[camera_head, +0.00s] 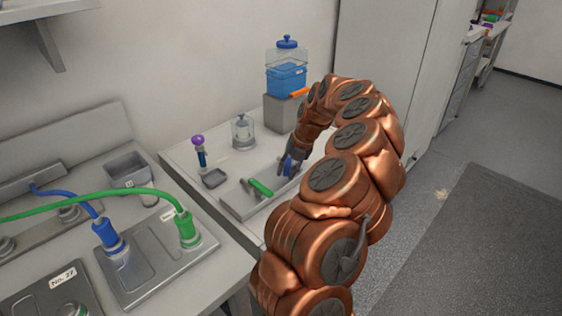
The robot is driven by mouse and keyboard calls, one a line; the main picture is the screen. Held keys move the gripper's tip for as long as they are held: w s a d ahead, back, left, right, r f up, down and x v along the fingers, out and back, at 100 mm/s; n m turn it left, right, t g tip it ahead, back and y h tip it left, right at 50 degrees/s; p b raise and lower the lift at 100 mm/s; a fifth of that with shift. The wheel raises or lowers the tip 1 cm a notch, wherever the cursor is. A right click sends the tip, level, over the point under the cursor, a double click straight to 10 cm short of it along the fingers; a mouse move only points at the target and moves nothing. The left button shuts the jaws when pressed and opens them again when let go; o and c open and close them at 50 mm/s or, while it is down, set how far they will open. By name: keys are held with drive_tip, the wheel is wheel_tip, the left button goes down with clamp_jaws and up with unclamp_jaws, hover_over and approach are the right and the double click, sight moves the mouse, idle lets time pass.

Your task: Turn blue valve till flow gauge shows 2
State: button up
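The blue valve (288,166) is a small blue handle on the grey plate on the far bench. Only part of it shows; my gripper covers the rest. My gripper (289,160) points down at the blue valve, with its dark fingers close around or beside it. I cannot tell whether they touch it or grip it. A green handle (260,187) lies on the same plate (235,202), to the left of my gripper. A slim upright tube (201,158) with a purple knob stands behind the plate. I cannot make out a flow gauge or a reading.
A blue-liquid container (286,80) stands on a grey box (283,113) behind my arm. A glass jar (243,132) and small tray (214,178) stand nearby. The left bench holds a blue plug (109,238), a green plug (187,229) and a grey bin (130,172).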

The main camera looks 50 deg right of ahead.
drive_tip(key=shift+r, duration=0.1)
drive_tip(key=v, duration=0.8)
idle(0.4)
idle(0.4)
